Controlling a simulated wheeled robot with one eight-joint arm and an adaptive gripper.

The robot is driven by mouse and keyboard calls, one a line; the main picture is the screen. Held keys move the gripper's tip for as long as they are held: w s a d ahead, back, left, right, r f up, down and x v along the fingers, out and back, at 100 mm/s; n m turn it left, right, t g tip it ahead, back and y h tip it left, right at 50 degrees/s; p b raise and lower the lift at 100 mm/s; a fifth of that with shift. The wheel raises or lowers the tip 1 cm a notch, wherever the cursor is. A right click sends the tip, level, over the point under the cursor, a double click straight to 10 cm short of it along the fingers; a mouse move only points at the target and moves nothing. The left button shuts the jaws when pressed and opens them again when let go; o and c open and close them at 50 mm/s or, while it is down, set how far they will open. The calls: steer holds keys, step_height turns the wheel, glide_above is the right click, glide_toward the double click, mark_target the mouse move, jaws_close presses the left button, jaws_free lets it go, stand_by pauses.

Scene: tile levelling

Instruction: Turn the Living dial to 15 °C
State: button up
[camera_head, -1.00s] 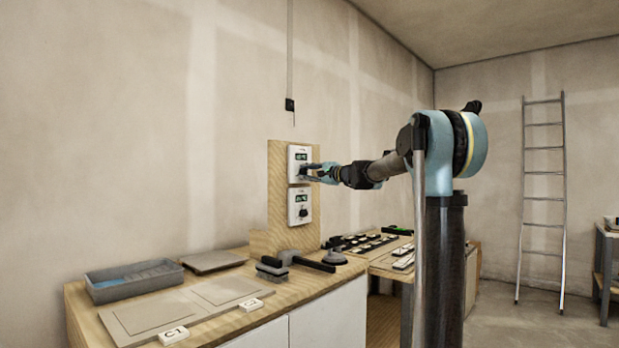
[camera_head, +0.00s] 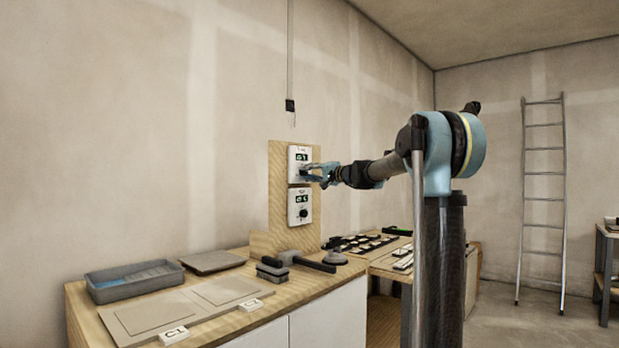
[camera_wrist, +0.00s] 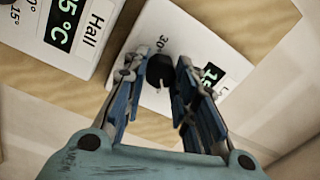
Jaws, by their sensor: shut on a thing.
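The upper white thermostat (camera_head: 300,153), on a wooden upright panel, has a small green display. In the wrist view this thermostat (camera_wrist: 210,45) shows a black dial (camera_wrist: 158,72), a "30" scale mark and a display (camera_wrist: 212,76) partly hidden by a finger; it seems to begin with 15. Its name label is mostly covered, with only an initial like "L" showing. My gripper (camera_wrist: 160,66) is shut on the black dial, one finger on each side. The Hall thermostat (camera_wrist: 95,25) sits beside it in the wrist view, with a display ending in 5 °C; in the head view it is below (camera_head: 299,209).
A wooden bench (camera_head: 340,290) below the panel carries a grey tray (camera_head: 128,283), flat tiles (camera_head: 150,315) and dark hand tools (camera_head: 320,264). A second table (camera_head: 385,258) holds several small pieces. A ladder (camera_head: 543,200) leans on the far wall.

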steer(key=shift+d+f, duration=0.1)
steer(key=shift+f, duration=0.05)
steer(key=o, duration=1.1)
steer(key=shift+w, duration=0.1)
steer(key=v, duration=1.2)
steer(key=shift+f, duration=0.1)
